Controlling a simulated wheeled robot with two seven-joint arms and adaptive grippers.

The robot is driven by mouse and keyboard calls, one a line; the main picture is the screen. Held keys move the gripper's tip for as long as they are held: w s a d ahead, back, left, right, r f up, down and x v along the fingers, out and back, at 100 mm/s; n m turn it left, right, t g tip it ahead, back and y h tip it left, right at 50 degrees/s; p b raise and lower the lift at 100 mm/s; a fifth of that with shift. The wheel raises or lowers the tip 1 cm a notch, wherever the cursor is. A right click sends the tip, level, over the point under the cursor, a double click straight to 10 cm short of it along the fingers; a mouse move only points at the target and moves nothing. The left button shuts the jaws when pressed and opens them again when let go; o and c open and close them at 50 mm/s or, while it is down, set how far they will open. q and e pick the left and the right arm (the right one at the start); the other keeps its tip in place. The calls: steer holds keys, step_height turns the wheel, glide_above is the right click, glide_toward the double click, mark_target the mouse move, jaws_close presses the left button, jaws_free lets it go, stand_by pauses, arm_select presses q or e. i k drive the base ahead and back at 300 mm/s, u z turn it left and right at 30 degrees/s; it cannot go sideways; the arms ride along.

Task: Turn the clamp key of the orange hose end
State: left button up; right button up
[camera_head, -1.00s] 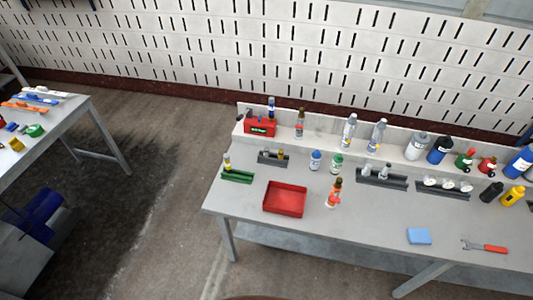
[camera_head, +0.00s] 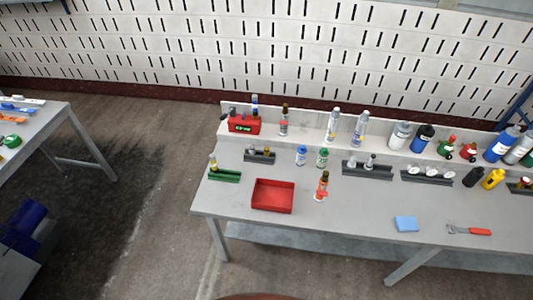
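No hose end or clamp key can be made out for certain. A small orange-red item with a dark top (camera_head: 321,187) stands upright on the grey workbench (camera_head: 350,208), just right of a red tray; I cannot tell what it is. Neither of my grippers is in view.
The red tray (camera_head: 273,196) sits near the bench's left front. A blue block (camera_head: 405,224) and a red-handled wrench (camera_head: 469,230) lie at the front right. Bottles and dark racks (camera_head: 367,170) line the back. Another table (camera_head: 45,125) stands at the left; open floor lies between.

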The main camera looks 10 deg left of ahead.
mark_target(320, 192)
steer(key=z, duration=0.7)
steer(key=k, duration=1)
steer(key=u, duration=1.2)
steer(key=i, duration=0.45)
steer(key=z, duration=0.05)
